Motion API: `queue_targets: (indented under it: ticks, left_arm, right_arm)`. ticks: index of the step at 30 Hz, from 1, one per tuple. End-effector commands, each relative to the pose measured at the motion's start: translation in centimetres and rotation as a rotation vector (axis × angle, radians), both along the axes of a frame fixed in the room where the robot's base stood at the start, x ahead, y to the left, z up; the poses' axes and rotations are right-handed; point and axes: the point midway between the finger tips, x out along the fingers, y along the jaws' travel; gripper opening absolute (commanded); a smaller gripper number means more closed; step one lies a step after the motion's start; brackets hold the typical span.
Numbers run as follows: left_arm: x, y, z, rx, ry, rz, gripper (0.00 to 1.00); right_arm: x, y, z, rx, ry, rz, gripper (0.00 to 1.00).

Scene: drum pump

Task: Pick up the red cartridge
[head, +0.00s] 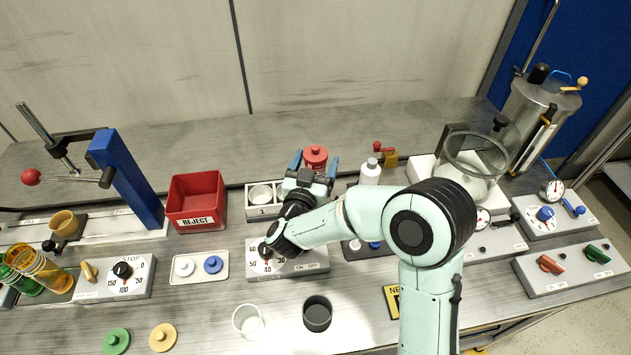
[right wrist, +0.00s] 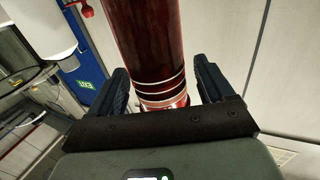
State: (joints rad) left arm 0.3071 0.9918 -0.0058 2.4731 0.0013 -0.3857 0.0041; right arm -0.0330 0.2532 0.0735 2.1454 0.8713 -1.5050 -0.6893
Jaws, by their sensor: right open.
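The red cartridge (head: 316,154) stands towards the back middle of the bench in the head view, its round red top showing. Its lower part is hidden behind my gripper. My right gripper (head: 314,168) is open, with one blue finger on each side of the cartridge. In the right wrist view the cartridge (right wrist: 152,45) is a dark red, glossy cylinder with pale rings near one end. It lies between the two open fingers (right wrist: 162,85), with a gap seen on the right side. My left gripper is not in view.
A red REJECT bin (head: 196,201) stands left of the gripper. A white bottle (head: 370,172) and a glass vessel (head: 474,163) stand to the right. A dial box (head: 310,262) lies under my right arm. Two cups (head: 317,313) stand in front.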

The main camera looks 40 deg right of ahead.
Motion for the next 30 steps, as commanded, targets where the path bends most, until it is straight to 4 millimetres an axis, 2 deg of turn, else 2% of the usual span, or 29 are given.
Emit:
queue_targets:
  ticks: [3, 4, 11, 22, 26, 30]
  left_arm:
    - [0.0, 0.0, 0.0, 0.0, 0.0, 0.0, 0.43]
    - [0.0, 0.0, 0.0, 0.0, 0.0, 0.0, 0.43]
    - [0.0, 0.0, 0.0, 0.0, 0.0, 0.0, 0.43]
    - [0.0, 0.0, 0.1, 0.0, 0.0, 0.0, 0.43]
    - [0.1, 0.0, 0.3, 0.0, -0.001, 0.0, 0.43]
    - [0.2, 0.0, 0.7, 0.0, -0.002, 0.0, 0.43]
  right_arm:
    - [0.0, 0.0, 0.0, 0.0, 0.0, 0.0, 0.81]
    - [0.0, 0.0, 0.0, 0.0, 0.0, 0.0, 0.75]
    - [0.0, 0.1, 0.0, 0.0, 0.0, 0.0, 0.0]
    - [0.0, 0.1, 0.7, -0.001, -0.003, 0.001, 0.0]
    - [0.0, 0.1, 2.1, 0.0, -0.006, 0.0, 0.0]
    - [0.0, 0.1, 4.6, 0.0, -0.009, 0.0, 0.0]
